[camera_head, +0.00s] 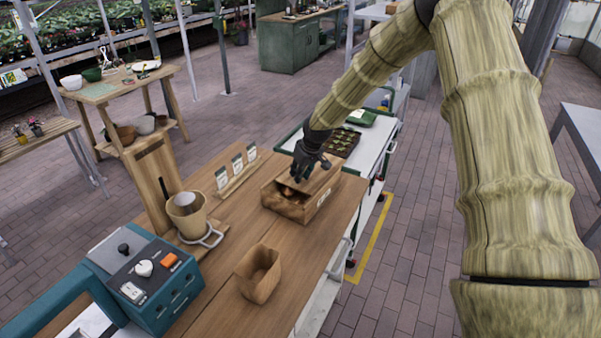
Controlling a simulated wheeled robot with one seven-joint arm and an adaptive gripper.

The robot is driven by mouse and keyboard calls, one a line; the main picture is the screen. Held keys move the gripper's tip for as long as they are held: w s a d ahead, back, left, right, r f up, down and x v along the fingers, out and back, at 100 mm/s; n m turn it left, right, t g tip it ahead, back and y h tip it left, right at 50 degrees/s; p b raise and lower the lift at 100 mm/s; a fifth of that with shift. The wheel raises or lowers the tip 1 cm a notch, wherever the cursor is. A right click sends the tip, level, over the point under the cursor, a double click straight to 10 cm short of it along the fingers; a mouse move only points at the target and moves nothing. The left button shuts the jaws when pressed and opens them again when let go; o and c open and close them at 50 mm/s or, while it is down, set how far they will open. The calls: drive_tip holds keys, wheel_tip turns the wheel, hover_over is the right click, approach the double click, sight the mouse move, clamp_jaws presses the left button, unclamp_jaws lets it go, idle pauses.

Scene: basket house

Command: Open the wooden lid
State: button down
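A small wooden box (287,206) stands on the wooden workbench (225,290), with a white label on its right side. Its wooden lid (318,179) covers the far part of the top. A dark gap shows at the near part, with brownish contents inside. My black gripper (308,173) points down at the lid's far left side, with its fingertips at or just above the wood. I cannot tell whether they touch it. The fingers are small and dark here, and their spacing is unclear.
A wooden bin (259,274), a stand with a beige pot (187,216), a card rack (236,172) and a teal machine (150,285) share the workbench. A white cart with a seedling tray (342,142) stands behind the box. Bare bench lies between bin and box.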

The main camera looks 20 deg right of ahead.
drive_tip(key=b, duration=0.2)
approach(320, 163)
drive_tip(key=w+f, duration=0.2)
drive_tip(key=f, duration=0.1)
drive_tip(key=w+a+f, duration=0.1)
drive_tip(key=shift+w+f, duration=0.35)
drive_tip(key=c, duration=1.3)
unclamp_jaws()
drive_tip(key=shift+o, duration=0.2)
drive_tip(key=shift+s+r, duration=0.1)
drive_tip(key=shift+r, duration=0.1)
drive_tip(key=v, duration=1.1)
drive_tip(key=shift+r, duration=0.3)
drive_tip(key=shift+d+f, duration=0.1)
